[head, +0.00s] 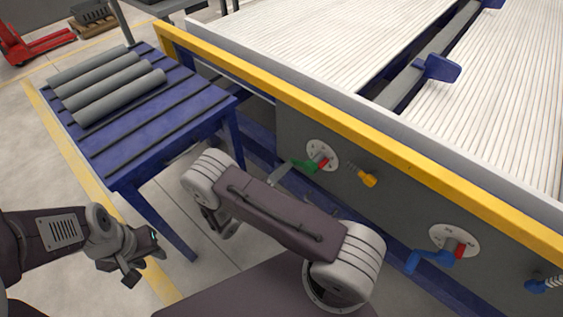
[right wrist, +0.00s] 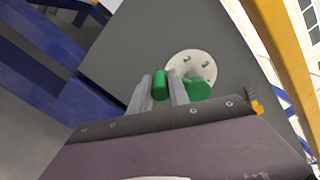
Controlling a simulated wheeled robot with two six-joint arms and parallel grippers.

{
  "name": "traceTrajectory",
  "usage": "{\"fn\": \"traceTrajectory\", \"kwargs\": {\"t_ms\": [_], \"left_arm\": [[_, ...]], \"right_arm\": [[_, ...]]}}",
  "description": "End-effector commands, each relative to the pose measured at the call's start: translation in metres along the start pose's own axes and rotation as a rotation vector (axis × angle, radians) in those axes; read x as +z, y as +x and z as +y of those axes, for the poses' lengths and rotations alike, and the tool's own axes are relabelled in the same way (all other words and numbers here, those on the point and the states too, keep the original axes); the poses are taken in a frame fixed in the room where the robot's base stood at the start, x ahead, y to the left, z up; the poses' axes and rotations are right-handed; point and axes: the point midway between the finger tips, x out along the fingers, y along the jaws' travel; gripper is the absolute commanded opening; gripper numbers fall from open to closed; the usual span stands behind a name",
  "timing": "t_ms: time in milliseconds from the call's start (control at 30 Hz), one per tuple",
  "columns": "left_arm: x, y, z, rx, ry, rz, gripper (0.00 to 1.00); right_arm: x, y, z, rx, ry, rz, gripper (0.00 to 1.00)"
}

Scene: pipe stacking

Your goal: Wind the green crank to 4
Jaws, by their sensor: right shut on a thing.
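The green crank (head: 303,166) sits on a round white dial (head: 323,153) on the grey side panel of the machine. In the right wrist view the crank's handle (right wrist: 160,84) is between the two fingers of my right gripper (right wrist: 161,92), which is shut on it. The crank's hub (right wrist: 198,90) lies to the right, in front of the dial (right wrist: 190,66). Some dark marks show on the dial, too small to read surely. A red part shows beside the hub in the head view. My left gripper (head: 146,262) is open and empty at the lower left.
A yellow crank (head: 363,176) is close to the right of the green one. A blue crank (head: 430,258) with its own dial (head: 454,239) is further right. A blue table (head: 150,130) with grey pipes (head: 118,96) stands at the left. A yellow rail (head: 400,145) runs above the panel.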

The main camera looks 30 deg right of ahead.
Motion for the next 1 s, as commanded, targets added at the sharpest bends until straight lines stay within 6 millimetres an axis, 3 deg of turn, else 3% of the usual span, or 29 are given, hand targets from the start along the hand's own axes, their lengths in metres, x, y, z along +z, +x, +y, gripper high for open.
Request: {"fn": "traceTrajectory", "kwargs": {"t_ms": [333, 867, 900, 967, 1000], "left_arm": [[-0.0007, -0.0064, 0.0001, 0.0, 0.0, 0.0, 0.36], [-0.0007, -0.0069, 0.0001, 0.0, 0.0, 0.0, 0.36], [-0.0007, -0.0069, 0.0001, 0.0, 0.0, 0.0, 0.36], [-0.0007, -0.0069, 0.0001, 0.0, 0.0, 0.0, 0.36], [-0.0007, -0.0069, 0.0001, 0.0, 0.0, 0.0, 0.36]], "right_arm": [[-0.0083, -0.0003, 0.0059, 0.001, -0.127, 0.0, 0.0], [-0.0093, -0.0004, 0.0071, 0.002, -0.15, -0.001, 0.0], [-0.0093, -0.0004, 0.0071, 0.002, -0.149, -0.001, 0.24], [-0.0092, -0.0004, 0.007, 0.002, -0.149, -0.001, 0.41], [-0.0092, -0.0004, 0.007, 0.002, -0.149, -0.001, 0.43]]}}
